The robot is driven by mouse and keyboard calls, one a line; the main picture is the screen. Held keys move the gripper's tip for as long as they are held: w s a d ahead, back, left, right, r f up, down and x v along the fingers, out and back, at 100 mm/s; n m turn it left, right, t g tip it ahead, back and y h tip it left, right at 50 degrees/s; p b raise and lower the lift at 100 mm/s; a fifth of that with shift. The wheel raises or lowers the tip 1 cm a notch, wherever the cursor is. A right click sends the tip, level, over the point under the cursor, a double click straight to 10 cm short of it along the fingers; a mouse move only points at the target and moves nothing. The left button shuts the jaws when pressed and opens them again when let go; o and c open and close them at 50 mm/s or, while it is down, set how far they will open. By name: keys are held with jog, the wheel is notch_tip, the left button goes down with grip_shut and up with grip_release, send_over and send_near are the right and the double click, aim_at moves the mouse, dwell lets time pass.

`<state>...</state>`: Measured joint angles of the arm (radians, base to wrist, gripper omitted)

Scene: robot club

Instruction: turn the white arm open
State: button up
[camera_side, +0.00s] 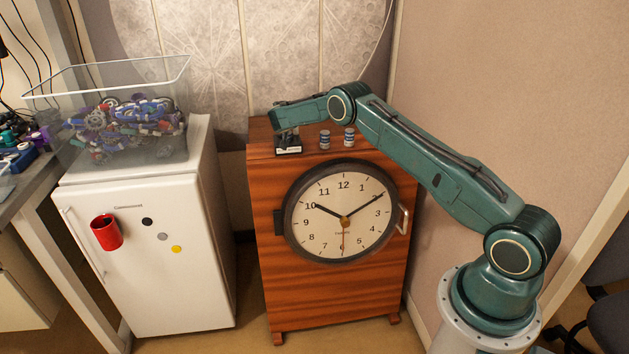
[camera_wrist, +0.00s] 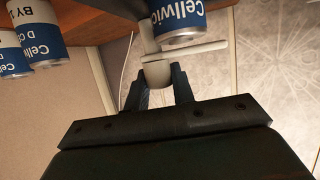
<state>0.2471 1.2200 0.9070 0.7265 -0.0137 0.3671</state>
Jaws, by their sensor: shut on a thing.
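The white arm (camera_wrist: 200,48) shows in the wrist view as a pale bar with a rounded knob at its near end. My gripper (camera_wrist: 158,80) has its two dark fingers on either side of that knob and is shut on it. A blue and white battery cell (camera_wrist: 178,18) stands right by the bar; I cannot tell if they touch. In the side view my gripper (camera_side: 287,131) is over a small black device (camera_side: 288,147) on the left of the wooden cabinet's top. The white arm is too small and covered to make out there.
Two more cells (camera_side: 325,139) (camera_side: 349,137) stand upright on the cabinet top (camera_side: 262,134), right of the device. A large clock (camera_side: 343,210) with a side handle is on the cabinet's front. A white fridge (camera_side: 150,250) with a clear bin (camera_side: 150,75) stands left.

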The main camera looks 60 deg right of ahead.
jog(key=shift+m+g+h, duration=0.3)
jog(key=shift+m+g, duration=0.2)
dwell(0.3)
jog(key=o, duration=1)
jog(key=shift+v, duration=6.9)
jog(key=shift+d+r, duration=0.1)
